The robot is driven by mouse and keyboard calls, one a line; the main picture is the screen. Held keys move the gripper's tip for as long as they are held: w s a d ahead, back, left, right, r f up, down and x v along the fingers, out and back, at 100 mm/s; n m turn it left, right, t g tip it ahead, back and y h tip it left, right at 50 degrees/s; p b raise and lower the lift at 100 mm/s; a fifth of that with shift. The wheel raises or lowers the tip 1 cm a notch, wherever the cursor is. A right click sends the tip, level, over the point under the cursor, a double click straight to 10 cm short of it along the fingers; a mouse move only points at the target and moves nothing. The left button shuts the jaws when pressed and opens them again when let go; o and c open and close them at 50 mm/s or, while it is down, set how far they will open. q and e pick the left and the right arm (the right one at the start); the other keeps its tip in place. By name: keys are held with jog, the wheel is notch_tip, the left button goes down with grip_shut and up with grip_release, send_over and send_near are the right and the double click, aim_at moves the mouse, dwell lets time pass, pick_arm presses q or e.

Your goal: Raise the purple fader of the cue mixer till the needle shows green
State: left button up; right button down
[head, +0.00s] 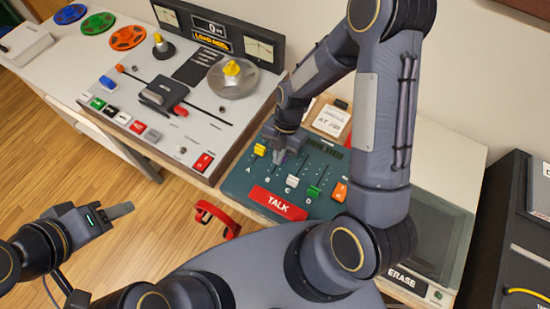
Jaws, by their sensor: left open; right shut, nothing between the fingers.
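The cue mixer (240,183) is a teal panel in the middle of the head view, with a row of coloured faders over lettered slots. The purple fader (279,157) is in slot B, partly hidden by my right gripper (281,152). That gripper is shut with nothing between its fingers, and its tips are at the purple fader; whether they touch it I cannot tell. My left gripper (118,212) is open and empty over the floor at lower left. Two pale needle meters, left (166,16) and right (261,50), are on the tape machine; their needle readings are too small to tell.
Beside the purple fader are the yellow fader (260,149), white fader (292,181), green fader (314,192) and orange fader (339,191). A red TALK bar (277,203) fronts the mixer. The tape machine (205,133) stands left. Red headphones (217,217) hang at the desk's front edge.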

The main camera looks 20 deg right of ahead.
jog(key=shift+d, duration=0.1)
jog(key=shift+w+d+f+b, duration=0.25)
jog(key=shift+w+d+b, duration=0.1)
jog(key=shift+b, duration=0.4)
jog(key=shift+w+d+r, duration=0.1)
jog(key=shift+w+d, duration=0.05)
jog(key=shift+r, duration=0.25)
